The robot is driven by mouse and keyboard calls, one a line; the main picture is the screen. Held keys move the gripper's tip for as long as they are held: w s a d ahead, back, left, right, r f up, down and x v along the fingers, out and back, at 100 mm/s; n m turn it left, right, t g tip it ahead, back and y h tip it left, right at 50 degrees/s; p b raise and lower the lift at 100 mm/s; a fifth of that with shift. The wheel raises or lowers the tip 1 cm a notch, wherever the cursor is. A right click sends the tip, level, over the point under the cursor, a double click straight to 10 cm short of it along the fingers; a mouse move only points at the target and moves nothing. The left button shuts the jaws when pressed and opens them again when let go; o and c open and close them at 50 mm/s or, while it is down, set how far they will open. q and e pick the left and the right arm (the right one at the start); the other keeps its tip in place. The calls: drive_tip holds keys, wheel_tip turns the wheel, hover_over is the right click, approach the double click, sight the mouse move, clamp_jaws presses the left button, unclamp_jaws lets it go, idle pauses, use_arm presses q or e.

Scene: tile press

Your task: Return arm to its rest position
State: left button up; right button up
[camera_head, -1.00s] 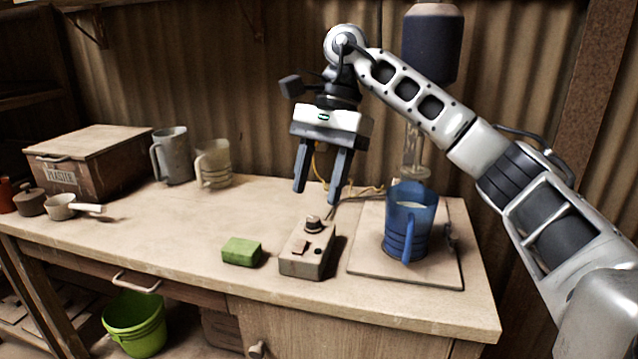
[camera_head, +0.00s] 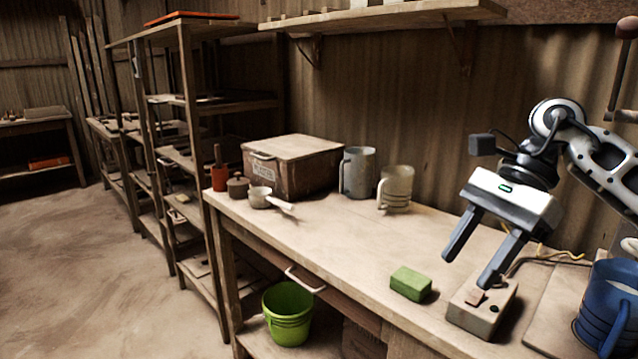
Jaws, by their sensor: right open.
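My right gripper (camera_head: 478,262) is at the right of the head view. It is open and empty, with its two dark fingers pointing down and apart. It hangs above the workbench (camera_head: 330,240), and one finger hides part of a small switch box (camera_head: 481,312). My right arm (camera_head: 612,165) comes in from the right edge. My left gripper is not in view.
A green block (camera_head: 410,283) lies left of the switch box. A blue jug (camera_head: 607,305) stands at the right edge. A plaster box (camera_head: 292,167), grey jug (camera_head: 357,172) and clear jug (camera_head: 396,187) stand farther back. Open floor (camera_head: 75,270) lies left.

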drive_tip(key=s+a+f+m+t+y+p, duration=0.1)
drive_tip(key=s+a+f+m+t+y, duration=0.15)
drive_tip(key=a+m+y, duration=1.45)
drive_tip(key=d+f+m+t+h+p, duration=0.1)
drive_tip(key=d+f+m+t+h, duration=0.1)
drive_tip(key=f+m+t+h, duration=0.85)
drive_tip(key=d+f+m+t+h, duration=0.1)
drive_tip(key=d+m+t+h, duration=0.15)
drive_tip(key=m+t, duration=0.9)
drive_tip(key=s+d+f+m+g+h, duration=0.2)
drive_tip(key=s+f+m+g+h, duration=0.1)
drive_tip(key=s+f+m+g, duration=0.3)
drive_tip(key=s+d+f+m+g+h, duration=0.2)
drive_tip(key=s+f+m+g+h, duration=0.2)
drive_tip(key=f+m, duration=0.6)
drive_tip(key=shift+s+f+m+g+p, duration=0.3)
drive_tip(key=shift+s+f+g+p, duration=0.15)
drive_tip(key=shift+s+g, duration=0.55)
